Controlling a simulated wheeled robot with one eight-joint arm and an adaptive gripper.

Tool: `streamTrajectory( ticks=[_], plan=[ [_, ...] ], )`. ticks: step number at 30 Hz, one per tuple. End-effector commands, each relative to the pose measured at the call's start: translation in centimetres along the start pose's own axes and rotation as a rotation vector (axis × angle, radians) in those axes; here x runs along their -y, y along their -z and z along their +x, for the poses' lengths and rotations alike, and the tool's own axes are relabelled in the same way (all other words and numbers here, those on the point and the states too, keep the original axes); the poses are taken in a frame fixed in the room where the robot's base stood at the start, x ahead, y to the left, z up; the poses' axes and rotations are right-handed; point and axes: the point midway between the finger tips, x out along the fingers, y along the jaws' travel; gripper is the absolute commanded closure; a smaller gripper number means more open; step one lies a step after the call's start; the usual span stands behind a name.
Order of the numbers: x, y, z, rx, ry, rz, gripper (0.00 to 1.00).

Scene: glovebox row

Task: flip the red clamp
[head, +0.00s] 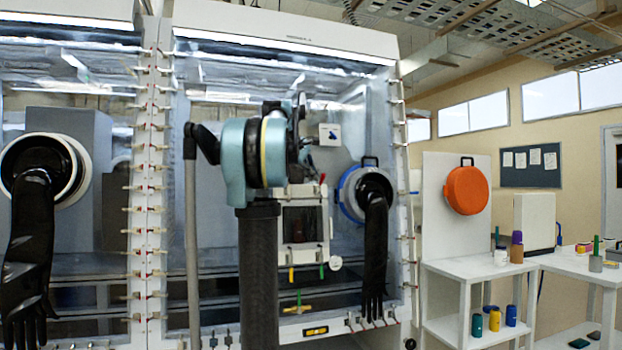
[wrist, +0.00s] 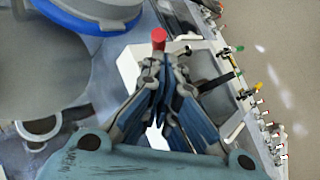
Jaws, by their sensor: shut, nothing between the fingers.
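The red clamp (head: 322,178) shows as a small red tip at the top right corner of the small framed hatch (head: 303,222) on the glovebox front. In the wrist view its red end (wrist: 159,36) is just beyond my fingertips; the rest of it is hidden behind the fingers. My gripper (wrist: 160,66) is shut and empty, close to the red end; I cannot tell whether they touch. In the head view my arm covers the area left of the hatch.
A yellow clamp (head: 291,275) and a green clamp (head: 322,271) hang under the hatch. A glove port with a black glove (head: 375,240) is close on the right. A grey vertical pole (head: 192,240) stands left. Shelves (head: 480,268) with bottles are further right.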

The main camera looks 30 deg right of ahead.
Motion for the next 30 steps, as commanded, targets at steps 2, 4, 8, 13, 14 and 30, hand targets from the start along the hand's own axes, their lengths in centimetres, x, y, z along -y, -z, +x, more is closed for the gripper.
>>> streamTrajectory(
  ticks=[2,4,8,13,14,30],
  plan=[
    [0.2,-0.1,0.0,-0.017,-0.018,0.017,1.0],
    [0.5,-0.3,0.0,-0.035,-0.036,0.035,1.0],
    [0.9,-0.5,0.1,-0.073,-0.077,0.076,1.0],
    [1.3,-0.8,0.2,-0.121,-0.128,0.127,1.0],
    [1.4,-0.8,0.2,-0.128,-0.134,0.133,1.0],
    [1.9,-1.1,0.4,-0.126,-0.131,0.13,1.0]
  ],
)
